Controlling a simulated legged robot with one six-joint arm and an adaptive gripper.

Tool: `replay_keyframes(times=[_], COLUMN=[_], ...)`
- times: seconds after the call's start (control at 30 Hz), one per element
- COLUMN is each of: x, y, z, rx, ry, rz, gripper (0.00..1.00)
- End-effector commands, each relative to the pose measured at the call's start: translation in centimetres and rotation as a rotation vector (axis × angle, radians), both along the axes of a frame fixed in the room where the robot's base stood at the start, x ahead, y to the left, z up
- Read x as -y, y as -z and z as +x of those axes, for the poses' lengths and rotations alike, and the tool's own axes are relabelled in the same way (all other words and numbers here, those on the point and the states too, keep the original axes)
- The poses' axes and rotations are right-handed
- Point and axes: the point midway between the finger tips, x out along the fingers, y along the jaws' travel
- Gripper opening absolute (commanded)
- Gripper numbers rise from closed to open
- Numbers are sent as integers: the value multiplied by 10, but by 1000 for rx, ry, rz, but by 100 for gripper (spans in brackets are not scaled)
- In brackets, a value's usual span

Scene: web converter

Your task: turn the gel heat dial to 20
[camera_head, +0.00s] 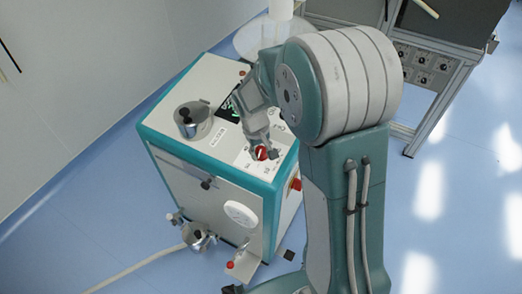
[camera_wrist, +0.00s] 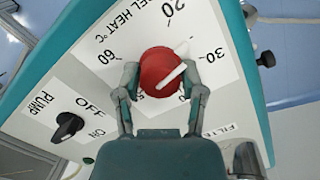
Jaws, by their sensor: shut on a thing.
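The gel heat dial (camera_wrist: 153,66) is a round red knob with a white bar on a white label in the wrist view. The label reads GEL HEAT °C, with 20 at the top, 30 at the right and 60 at the left. The bar slants up and right, towards the 30 side. My gripper (camera_wrist: 160,90) is shut on the dial, one finger on each side. In the head view the dial (camera_head: 262,153) shows on the machine top, below my gripper (camera_head: 268,147). The label's lower numbers are partly hidden.
A black pump switch (camera_wrist: 68,127) with OFF and ON marks sits left of the dial in the wrist view. The machine (camera_head: 190,145) has a metal cup (camera_head: 193,120) on top and a red button (camera_head: 295,184) on its side. A bench (camera_head: 425,65) stands behind right.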

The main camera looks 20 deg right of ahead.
Motion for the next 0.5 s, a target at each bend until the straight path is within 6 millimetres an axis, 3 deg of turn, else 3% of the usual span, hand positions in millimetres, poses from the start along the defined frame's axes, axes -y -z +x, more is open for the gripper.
replay_keyframes(times=[0.5], x=[-1], y=[-1], z=[3], rx=[-36], ry=[-421], rz=[-47], gripper=[5])
